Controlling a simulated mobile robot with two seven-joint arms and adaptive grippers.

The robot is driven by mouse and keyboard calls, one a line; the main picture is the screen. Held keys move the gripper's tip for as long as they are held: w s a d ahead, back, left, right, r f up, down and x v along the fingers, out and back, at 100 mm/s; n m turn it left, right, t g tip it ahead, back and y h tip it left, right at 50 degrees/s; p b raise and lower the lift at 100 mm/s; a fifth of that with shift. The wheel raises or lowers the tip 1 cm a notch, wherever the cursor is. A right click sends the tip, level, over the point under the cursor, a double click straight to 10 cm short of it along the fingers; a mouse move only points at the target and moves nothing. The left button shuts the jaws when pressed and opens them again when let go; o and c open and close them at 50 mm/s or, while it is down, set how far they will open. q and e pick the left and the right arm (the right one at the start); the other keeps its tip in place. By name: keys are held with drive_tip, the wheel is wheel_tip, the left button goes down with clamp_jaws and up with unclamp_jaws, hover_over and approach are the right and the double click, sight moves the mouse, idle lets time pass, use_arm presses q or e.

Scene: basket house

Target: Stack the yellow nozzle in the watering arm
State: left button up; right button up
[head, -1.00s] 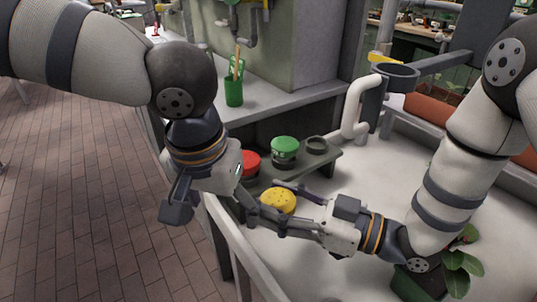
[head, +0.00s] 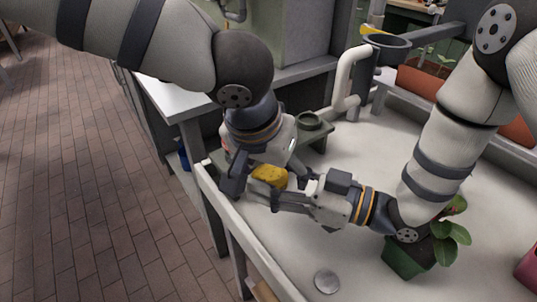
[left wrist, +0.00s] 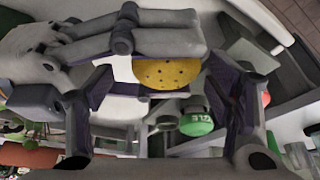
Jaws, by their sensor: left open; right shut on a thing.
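The yellow nozzle (head: 268,176), round and dotted with holes, is held in my right gripper (head: 283,190) above the near left part of the white table. My left gripper (head: 258,182) is open and close beside the nozzle; the arm hides part of it. In the left wrist view the yellow nozzle (left wrist: 168,72) shows between the spread fingers of my left gripper (left wrist: 163,88), with my right gripper's fingers across its top. Whether the left fingers touch it, I cannot tell. A dark grey arm (head: 385,42) with a round, open end stands at the back, probably the watering arm.
A grey rack (head: 318,137) holds an empty ring (head: 309,121). The green nozzle (left wrist: 197,122) and a red one (left wrist: 265,98) show in the left wrist view. A white pipe (head: 345,75) rises behind. A potted plant (head: 408,257) is right; the front table is mostly clear.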

use_arm(q)
drive_tip(key=shift+f, duration=0.15)
drive_tip(key=shift+d, duration=0.1)
drive_tip(key=c, duration=1.2)
use_arm(e)
drive_tip(key=o, duration=1.2)
